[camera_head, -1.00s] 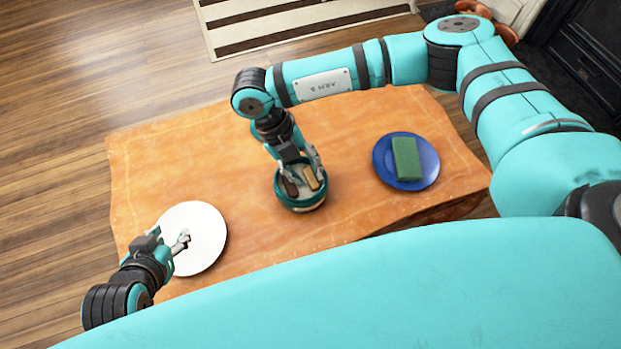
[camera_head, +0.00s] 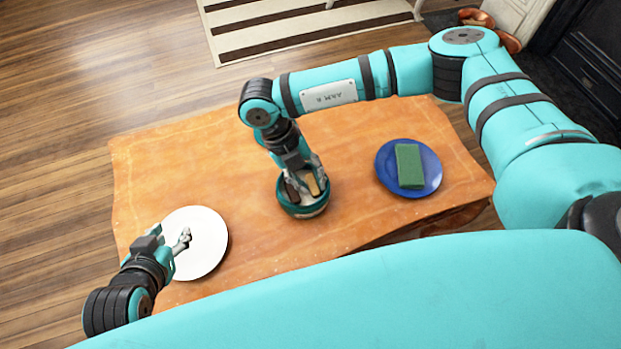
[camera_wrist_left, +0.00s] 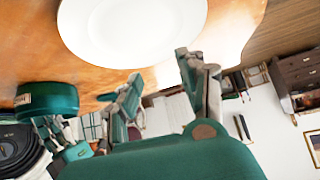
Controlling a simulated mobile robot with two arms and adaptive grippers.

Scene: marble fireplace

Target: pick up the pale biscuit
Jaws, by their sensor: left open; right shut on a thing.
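The pale biscuit (camera_head: 312,186) is a small tan bar in the green bowl (camera_head: 303,210) at the middle of the table. A dark brown bar (camera_head: 291,190) is on the bowl's left side. My right gripper (camera_head: 305,176) reaches down into the bowl and is shut on the pale biscuit; its fingers partly hide the bowl's contents. My left gripper (camera_head: 184,240) is open and empty over the white plate (camera_head: 208,245). In the left wrist view, its fingers (camera_wrist_left: 160,85) are apart below the white plate (camera_wrist_left: 130,25), and the green bowl (camera_wrist_left: 48,98) shows at left.
A blue plate (camera_head: 430,178) with a green sponge (camera_head: 409,166) lies on the right of the orange-brown table (camera_head: 240,200). The tabletop between bowl and plates is clear. A striped rug (camera_head: 300,25) lies on the floor behind.

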